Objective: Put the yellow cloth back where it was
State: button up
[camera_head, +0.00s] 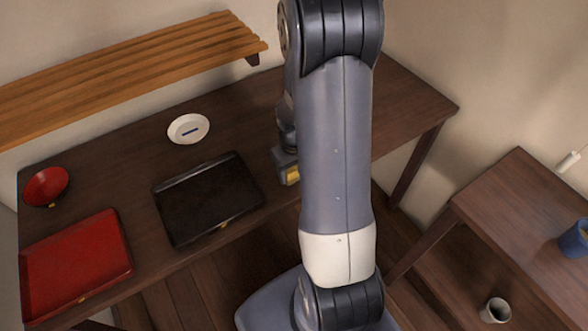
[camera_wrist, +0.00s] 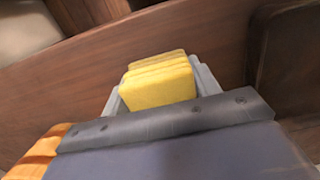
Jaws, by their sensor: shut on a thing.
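The yellow cloth (camera_wrist: 158,83) is folded in layers and sits between the two fingers of my gripper (camera_wrist: 157,88) in the wrist view. My gripper is shut on it. In the head view a bit of the yellow cloth (camera_head: 293,175) shows at the end of my gripper, over the dark wooden table (camera_head: 232,128), to the right of the black tray. My arm hides part of the table and most of the cloth there. I cannot tell whether the cloth touches the table.
A black tray (camera_head: 208,197), a red tray (camera_head: 75,262), a red bowl (camera_head: 46,186) and a white dish (camera_head: 188,128) are on the table. A slatted wooden shelf (camera_head: 130,70) is behind it. At right, another table (camera_head: 525,220) bears a blue cup (camera_head: 574,240); a grey cup (camera_head: 495,310) is lower.

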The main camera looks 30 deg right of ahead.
jog(key=shift+f, duration=0.15)
jog(key=o, duration=1)
notch_tip(320, 180, up, 12)
jog(key=shift+r+p, duration=0.2)
jog(key=shift+p, duration=0.2)
jog(key=shift+f, duration=0.1)
